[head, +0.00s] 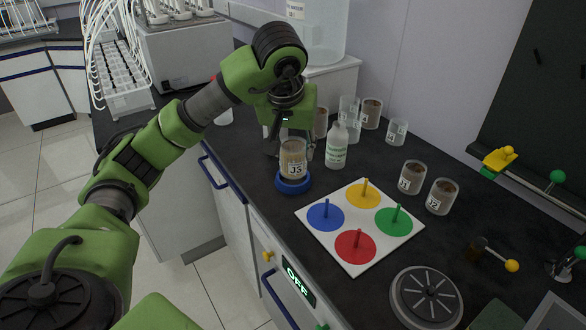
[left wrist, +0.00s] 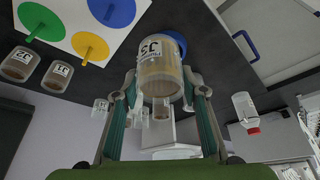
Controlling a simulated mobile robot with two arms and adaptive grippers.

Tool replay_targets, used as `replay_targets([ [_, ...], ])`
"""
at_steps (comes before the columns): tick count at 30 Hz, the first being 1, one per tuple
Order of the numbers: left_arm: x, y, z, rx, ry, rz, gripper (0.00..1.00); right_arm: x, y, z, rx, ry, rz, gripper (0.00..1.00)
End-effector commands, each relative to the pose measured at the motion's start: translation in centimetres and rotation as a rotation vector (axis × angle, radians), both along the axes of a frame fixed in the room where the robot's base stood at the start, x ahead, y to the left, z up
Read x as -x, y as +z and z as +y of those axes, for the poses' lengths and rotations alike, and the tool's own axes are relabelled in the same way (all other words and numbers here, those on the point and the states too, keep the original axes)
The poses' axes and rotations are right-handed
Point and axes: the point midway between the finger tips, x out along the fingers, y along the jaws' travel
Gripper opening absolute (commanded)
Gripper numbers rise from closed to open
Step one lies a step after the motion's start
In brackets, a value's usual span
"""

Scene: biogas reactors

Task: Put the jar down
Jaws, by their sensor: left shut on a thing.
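The jar labelled J3 (head: 293,160) is a clear jar with brown contents, upright in the head view. My left gripper (head: 290,136) is shut on it from behind, with the arm bent over from the left. In the left wrist view the same jar (left wrist: 160,75) sits between the two fingers (left wrist: 161,88). A round blue base (head: 293,186) is directly under the jar near the counter's front edge; it also shows past the jar in the left wrist view (left wrist: 181,43). Whether the jar rests on it or hovers just above, I cannot tell. My right gripper is not in view.
A white board (head: 345,190) with blue, yellow, green and red pegged discs lies right of the jar. Jars J1 (head: 411,177) and J2 (head: 441,196) stand beyond it. A wash bottle (head: 337,147) and several jars stand close behind. A grey round plate (head: 426,296) is at front right.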

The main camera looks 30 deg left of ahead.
Motion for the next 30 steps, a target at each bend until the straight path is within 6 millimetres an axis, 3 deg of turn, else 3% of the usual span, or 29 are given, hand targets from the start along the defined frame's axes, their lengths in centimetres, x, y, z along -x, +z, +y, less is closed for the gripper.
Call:
replay_targets([
  [1,-1.0,-0.5,0.7,0.002,0.004,0.006,0.06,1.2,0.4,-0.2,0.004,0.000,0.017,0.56],
  [5,-3.6,-2.1,2.5,0.000,0.004,0.004,0.06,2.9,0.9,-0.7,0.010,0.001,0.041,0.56],
  [12,-6.1,-5.8,4.1,-0.001,-0.001,0.001,0.06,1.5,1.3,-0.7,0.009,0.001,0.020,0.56],
  [18,-7.1,-7.1,4.7,-0.001,-0.001,-0.001,0.06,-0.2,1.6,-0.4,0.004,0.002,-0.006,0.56],
  [24,-7.3,-9.7,4.8,0.000,-0.004,0.001,0.06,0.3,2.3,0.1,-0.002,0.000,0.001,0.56],
  [30,-7.4,-10.5,4.9,-0.002,-0.002,-0.003,0.06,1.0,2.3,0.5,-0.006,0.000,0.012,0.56],
])
